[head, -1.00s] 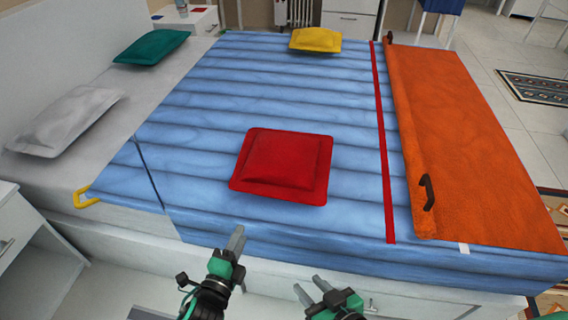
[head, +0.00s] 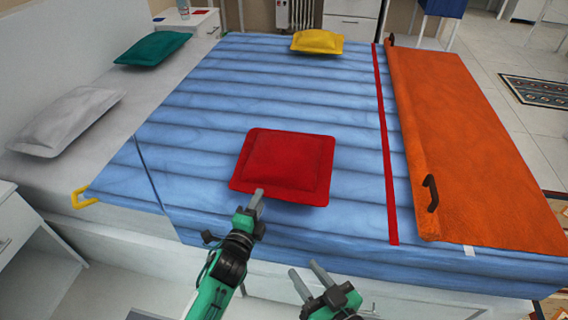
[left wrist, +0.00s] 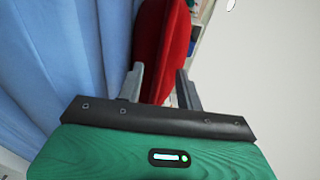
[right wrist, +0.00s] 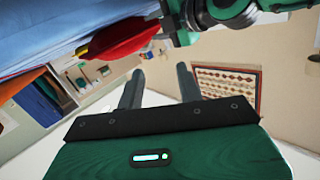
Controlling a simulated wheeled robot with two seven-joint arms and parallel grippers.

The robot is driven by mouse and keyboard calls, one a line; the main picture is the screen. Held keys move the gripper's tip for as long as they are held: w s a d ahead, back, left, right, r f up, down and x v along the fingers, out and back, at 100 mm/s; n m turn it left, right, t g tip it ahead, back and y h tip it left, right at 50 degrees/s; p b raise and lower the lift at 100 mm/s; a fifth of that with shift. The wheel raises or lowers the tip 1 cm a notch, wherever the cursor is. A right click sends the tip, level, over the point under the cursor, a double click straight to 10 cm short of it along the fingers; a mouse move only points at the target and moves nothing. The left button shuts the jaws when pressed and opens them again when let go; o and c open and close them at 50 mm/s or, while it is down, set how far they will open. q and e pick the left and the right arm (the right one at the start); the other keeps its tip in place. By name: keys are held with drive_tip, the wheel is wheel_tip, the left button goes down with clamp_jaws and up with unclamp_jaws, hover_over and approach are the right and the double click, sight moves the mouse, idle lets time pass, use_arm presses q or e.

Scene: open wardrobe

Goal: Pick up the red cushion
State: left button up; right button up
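The red cushion (head: 285,163) lies on the blue striped bedspread (head: 220,130), near the bed's front edge. My left gripper (head: 257,198) is at the cushion's front edge, with a fingertip overlapping that edge in the head view. In the left wrist view the cushion (left wrist: 162,45) shows between the two parted fingers (left wrist: 160,88); whether they touch it I cannot tell. My right gripper (head: 308,277) is open and empty in front of the bed. The right wrist view shows its parted fingers (right wrist: 158,88), with the cushion (right wrist: 122,38) beyond, beside my left gripper.
A yellow cushion (head: 317,41) lies at the far end of the bed. A teal cushion (head: 152,48) and a grey cushion (head: 65,120) lie at the left. An orange blanket (head: 465,140) with dark handles covers the right side. The bedspread around the red cushion is clear.

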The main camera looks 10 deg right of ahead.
use_arm(q)
drive_tip(key=shift+w+d, duration=0.2)
drive_tip(key=shift+w, duration=0.25)
clamp_jaws()
drive_tip(key=shift+r, duration=0.2)
